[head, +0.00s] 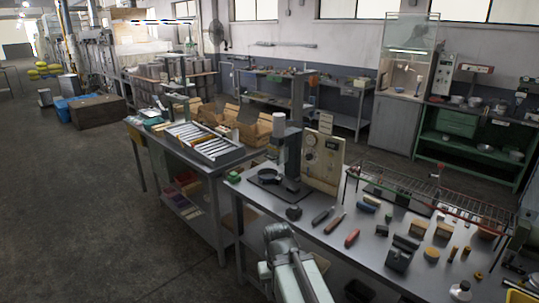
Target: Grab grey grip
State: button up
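Several handled tools lie on the front workbench (262,197). One has a dark grey grip (322,215) and lies near the bench's front edge. Two with reddish grips, one (335,223) and another (352,237), lie just right of it. I cannot tell for sure that the dark grey one is the grip named. My arm (290,268) rises from the bottom of the head view, in front of the bench edge, apart from these tools. My gripper cannot be made out in this view.
A grey press stand (292,150) and a beige panel (323,160) stand at the bench's back left. A wire rack (430,192) spans its back right. Blocks and a dark grey fixture (402,253) crowd the right. Open floor (70,200) lies left.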

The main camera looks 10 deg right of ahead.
aim_at(412, 244)
jog(key=z, duration=2.4)
jog(key=k, duration=1.15)
jog(key=u, duration=2.1)
jog(key=i, duration=1.7)
jog(key=z, duration=0.05)
